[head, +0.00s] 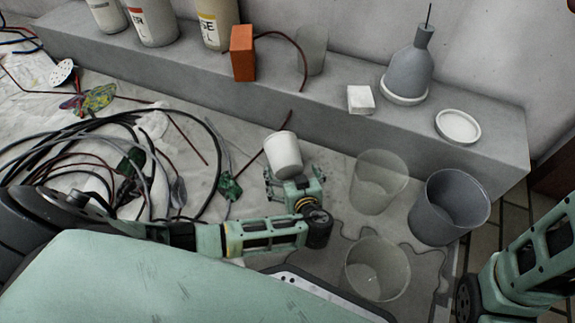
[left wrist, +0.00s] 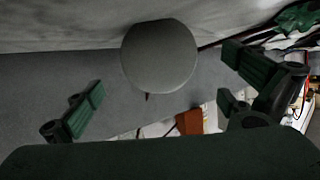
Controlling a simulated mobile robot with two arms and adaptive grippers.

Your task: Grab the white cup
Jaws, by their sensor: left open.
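The white cup (head: 284,153) is at the middle of the head view, slightly tilted, in front of the grey ledge. My left gripper (head: 293,176) is open at its near side, and its body hides the cup's lower part. In the left wrist view the cup's round end (left wrist: 158,55) looks grey in shade. It sits between the two spread fingers of the left gripper (left wrist: 165,95), with a gap on each side. No contact shows. My right arm enters at the right edge of the head view; its gripper is out of sight.
A grey cup (head: 449,206) and clear cups (head: 379,181) (head: 377,268) stand to the right. Tangled cables (head: 110,150) lie left. The ledge (head: 330,92) behind bears an orange box (head: 243,52), a grey bottle (head: 408,68), a white block (head: 361,99) and a dish (head: 458,125).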

